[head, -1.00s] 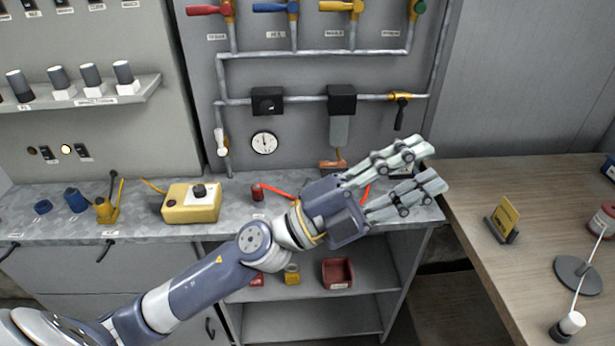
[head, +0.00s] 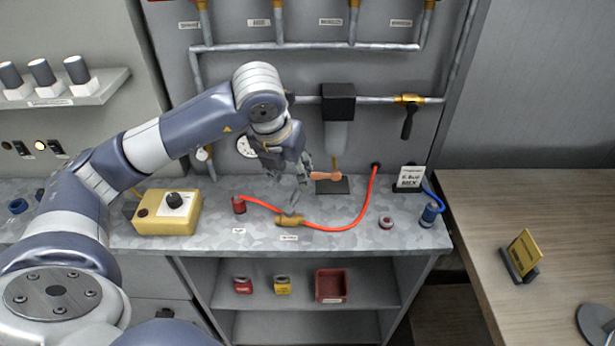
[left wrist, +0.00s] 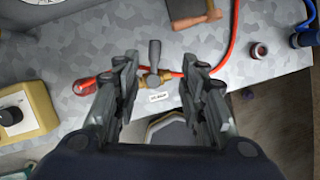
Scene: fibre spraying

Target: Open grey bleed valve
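The bleed valve is a brass body (head: 289,221) in line with a red hose on the metal bench, with a small label in front. In the left wrist view its grey lever (left wrist: 154,52) points toward the top of the picture, crosswise to the brass body (left wrist: 148,80). My left gripper (head: 297,183) points down just above the valve. In the left wrist view its fingers (left wrist: 160,66) are open, one on each side of the lever, with gaps visible. In the head view the hand partly hides the lever. My right gripper is not in view.
A yellow control box (head: 168,212) stands to the left on the bench. Behind the valve lies an orange-handled tool (head: 328,175) on a dark plate. A wooden table (head: 480,220) adjoins the right side.

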